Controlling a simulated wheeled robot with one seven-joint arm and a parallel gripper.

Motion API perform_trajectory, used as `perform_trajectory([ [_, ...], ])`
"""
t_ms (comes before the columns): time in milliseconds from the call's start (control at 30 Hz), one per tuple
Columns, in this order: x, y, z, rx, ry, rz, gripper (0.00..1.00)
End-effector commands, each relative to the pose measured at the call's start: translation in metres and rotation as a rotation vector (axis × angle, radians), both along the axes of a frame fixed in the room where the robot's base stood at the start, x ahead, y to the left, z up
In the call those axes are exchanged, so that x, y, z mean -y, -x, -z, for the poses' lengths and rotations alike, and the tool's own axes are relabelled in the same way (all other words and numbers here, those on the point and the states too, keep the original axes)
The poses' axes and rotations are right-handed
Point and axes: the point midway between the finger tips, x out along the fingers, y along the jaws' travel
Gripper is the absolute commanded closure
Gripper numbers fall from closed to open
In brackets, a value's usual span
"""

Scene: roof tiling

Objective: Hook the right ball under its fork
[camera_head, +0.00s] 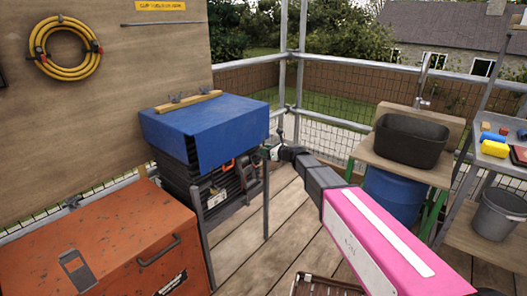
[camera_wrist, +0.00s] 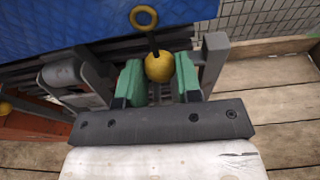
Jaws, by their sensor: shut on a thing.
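My gripper (camera_wrist: 158,82), with green finger pads, is shut on the right yellow ball (camera_wrist: 158,67). A black cord runs up from the ball to a yellow ring (camera_wrist: 143,17) at the edge of the blue cover (camera_wrist: 60,35). In the head view my gripper (camera_head: 271,152) is at the right side of the blue-covered stack, just below the cover (camera_head: 205,125). The ball is too small to make out there. Another yellow ball (camera_wrist: 4,107) shows at the left edge of the wrist view. I cannot make out the fork clearly in either view.
The covered stack stands on a grey metal frame (camera_head: 266,205); a frame post (camera_wrist: 215,65) is close right of my gripper. An orange chest (camera_head: 110,245) is at left front. A sink bench (camera_head: 400,165) stands at right.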

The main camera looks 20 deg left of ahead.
Motion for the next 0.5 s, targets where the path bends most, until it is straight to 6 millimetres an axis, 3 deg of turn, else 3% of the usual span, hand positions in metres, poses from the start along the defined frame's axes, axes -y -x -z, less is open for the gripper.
perform_trajectory([
  [500,0.018,0.008,0.002,0.001,0.000,0.000,0.81],
])
